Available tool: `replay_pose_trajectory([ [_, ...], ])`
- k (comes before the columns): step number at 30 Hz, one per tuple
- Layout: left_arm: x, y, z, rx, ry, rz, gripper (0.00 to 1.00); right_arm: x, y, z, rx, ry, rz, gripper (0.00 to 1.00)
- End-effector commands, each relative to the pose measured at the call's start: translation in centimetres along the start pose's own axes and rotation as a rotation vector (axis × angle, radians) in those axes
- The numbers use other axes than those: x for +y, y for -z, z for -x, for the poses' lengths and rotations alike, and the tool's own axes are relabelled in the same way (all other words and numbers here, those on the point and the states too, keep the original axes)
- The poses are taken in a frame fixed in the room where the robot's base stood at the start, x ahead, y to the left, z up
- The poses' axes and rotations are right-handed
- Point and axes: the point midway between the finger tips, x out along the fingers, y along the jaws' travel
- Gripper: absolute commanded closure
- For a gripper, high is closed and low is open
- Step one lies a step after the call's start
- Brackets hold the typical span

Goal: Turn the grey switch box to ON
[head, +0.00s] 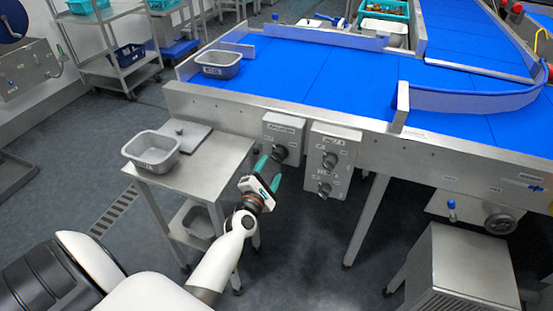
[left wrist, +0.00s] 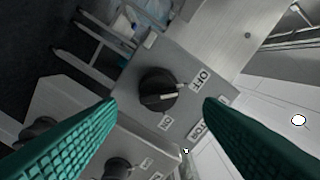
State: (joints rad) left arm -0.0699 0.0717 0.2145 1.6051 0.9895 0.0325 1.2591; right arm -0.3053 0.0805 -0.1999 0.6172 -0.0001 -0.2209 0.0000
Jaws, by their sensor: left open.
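The grey switch box (head: 284,130) with one black knob (head: 280,153) is mounted on the front of the conveyor frame. In the left wrist view the box (left wrist: 150,57) and its knob (left wrist: 158,88) are close. The knob's white mark points roughly toward the OFF label (left wrist: 200,79); a smaller label (left wrist: 166,122) below the knob is hard to read. My left gripper (head: 269,174) is open, its teal fingers pointing at the knob. My right gripper is not in view.
A second grey box (head: 333,145) with two knobs is just right of the switch box. A steel side table (head: 190,170) with a grey tub (head: 152,151) stands to the left. The blue conveyor (head: 320,70) lies above. Table legs stand below.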

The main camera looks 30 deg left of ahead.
Motion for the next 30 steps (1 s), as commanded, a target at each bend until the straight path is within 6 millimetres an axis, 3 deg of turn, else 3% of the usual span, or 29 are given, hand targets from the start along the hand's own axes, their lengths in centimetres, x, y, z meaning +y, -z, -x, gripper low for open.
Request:
replay_pose_trajectory([
  [3,0.1,0.0,-2.5,0.001,0.000,-0.001,0.39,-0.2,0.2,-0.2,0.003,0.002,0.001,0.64],
  [9,0.1,0.0,-5.2,0.001,-0.001,-0.003,0.39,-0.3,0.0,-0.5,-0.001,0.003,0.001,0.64],
  [22,0.1,0.0,-6.1,0.000,-0.001,-0.003,0.39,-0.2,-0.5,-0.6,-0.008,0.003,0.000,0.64],
  [30,0.1,0.0,-6.1,0.000,-0.002,-0.003,0.83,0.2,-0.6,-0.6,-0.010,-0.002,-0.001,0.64],
])
